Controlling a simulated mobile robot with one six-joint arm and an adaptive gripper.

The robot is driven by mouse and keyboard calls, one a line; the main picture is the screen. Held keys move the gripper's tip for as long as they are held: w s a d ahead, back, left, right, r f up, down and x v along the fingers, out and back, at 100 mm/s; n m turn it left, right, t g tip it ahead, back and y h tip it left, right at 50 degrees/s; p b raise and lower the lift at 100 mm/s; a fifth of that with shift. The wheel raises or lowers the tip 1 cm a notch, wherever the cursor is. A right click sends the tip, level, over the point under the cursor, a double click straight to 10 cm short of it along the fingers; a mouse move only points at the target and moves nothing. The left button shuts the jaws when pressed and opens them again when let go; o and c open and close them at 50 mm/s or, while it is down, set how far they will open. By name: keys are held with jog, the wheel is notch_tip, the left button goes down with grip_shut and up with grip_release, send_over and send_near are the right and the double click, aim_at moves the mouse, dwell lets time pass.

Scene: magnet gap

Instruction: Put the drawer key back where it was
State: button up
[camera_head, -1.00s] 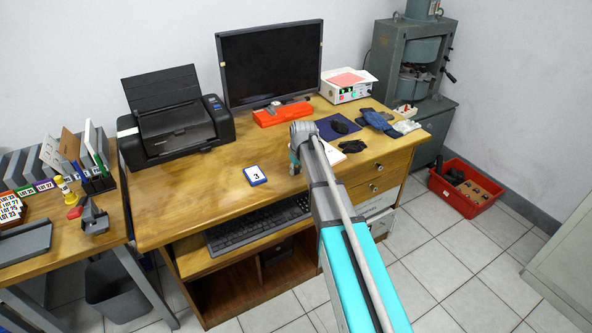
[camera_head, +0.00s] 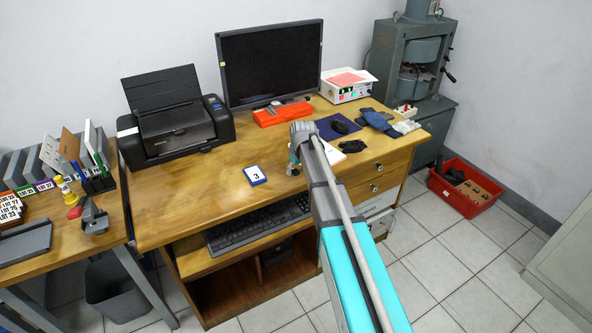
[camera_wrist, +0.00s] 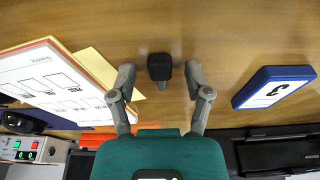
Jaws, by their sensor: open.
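A small black object with a wide head and a short narrower end, which looks like the drawer key (camera_wrist: 159,67), lies on the wooden desk in the wrist view. My gripper (camera_wrist: 159,80) is open, with one finger on each side of it and a gap on both sides. In the head view my gripper (camera_head: 293,164) is low over the desk's front part, mostly hidden by my arm, and the key cannot be made out there. The desk's drawers (camera_head: 377,187) are at the right, partly behind my arm.
A blue-edged tile marked 3 (camera_wrist: 275,87) lies beside my gripper. Papers with a yellow sheet (camera_wrist: 62,82) lie on its other side. The monitor (camera_head: 270,62), orange box (camera_head: 283,113) and printer (camera_head: 175,130) stand farther back. The desk's left front is clear.

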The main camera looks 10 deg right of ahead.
jog(key=a+p+v, duration=0.1)
jog(key=p+v, duration=1.1)
jog(key=shift+d+r, duration=0.45)
jog(key=shift+d, duration=0.1)
jog(key=shift+s, duration=0.15)
dwell(0.6)
jog(key=s+a+m+g, duration=0.1)
jog(key=s+m+g, duration=0.1)
jog(key=s, duration=2.3)
jog(key=shift+s+f+m+h, duration=0.3)
jog(key=shift+m+h, duration=0.1)
jog(key=shift+m, duration=0.4)
jog(key=shift+a, duration=0.1)
jog(key=shift+r+p, duration=1.15)
jog(key=shift+p, duration=0.15)
